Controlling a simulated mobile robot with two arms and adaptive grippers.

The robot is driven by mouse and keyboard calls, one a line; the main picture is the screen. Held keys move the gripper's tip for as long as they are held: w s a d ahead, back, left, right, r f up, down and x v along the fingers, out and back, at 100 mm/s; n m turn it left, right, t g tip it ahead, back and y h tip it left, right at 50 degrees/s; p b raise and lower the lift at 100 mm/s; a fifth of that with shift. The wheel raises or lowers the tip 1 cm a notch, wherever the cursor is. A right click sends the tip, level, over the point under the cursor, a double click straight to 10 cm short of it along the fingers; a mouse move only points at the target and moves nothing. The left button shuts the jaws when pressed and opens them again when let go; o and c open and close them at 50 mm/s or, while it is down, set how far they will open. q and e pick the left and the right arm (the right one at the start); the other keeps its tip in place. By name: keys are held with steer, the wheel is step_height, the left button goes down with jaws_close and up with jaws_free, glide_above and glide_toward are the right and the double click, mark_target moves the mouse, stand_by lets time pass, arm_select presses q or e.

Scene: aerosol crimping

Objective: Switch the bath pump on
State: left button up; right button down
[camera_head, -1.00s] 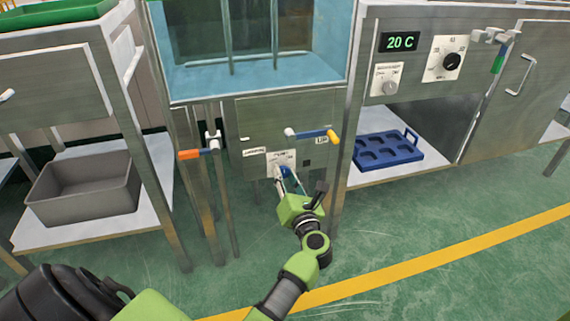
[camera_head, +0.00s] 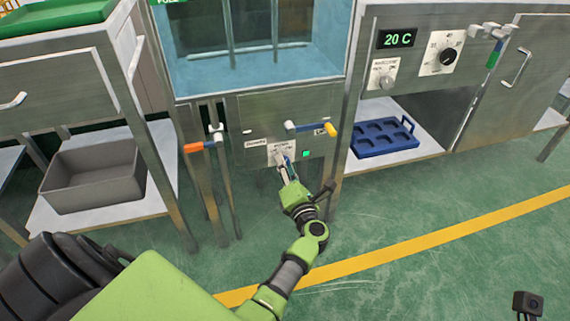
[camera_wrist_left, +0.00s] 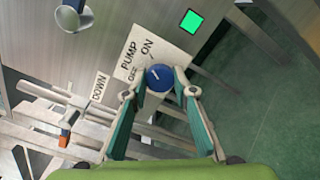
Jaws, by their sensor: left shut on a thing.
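The pump switch is a round blue knob (camera_wrist_left: 158,77) with a short white mark, on a white plate (camera_wrist_left: 150,48) lettered PUMP, OFF and ON in the left wrist view. My left gripper (camera_wrist_left: 161,93) has a finger on each side of the knob and is shut on it. In the head view my left gripper (camera_head: 285,165) reaches the front panel below the bath and mostly hides the knob. A square lamp (camera_wrist_left: 194,20) beside the plate glows green; it also shows in the head view (camera_head: 306,154). My right gripper's fingers are not visible.
A grey bin (camera_head: 95,178) stands on the left shelf, a blue tray (camera_head: 384,139) on the right one. Green floor in front is open.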

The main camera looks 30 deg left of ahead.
arm_select(q)
steer(key=o, duration=1.1)
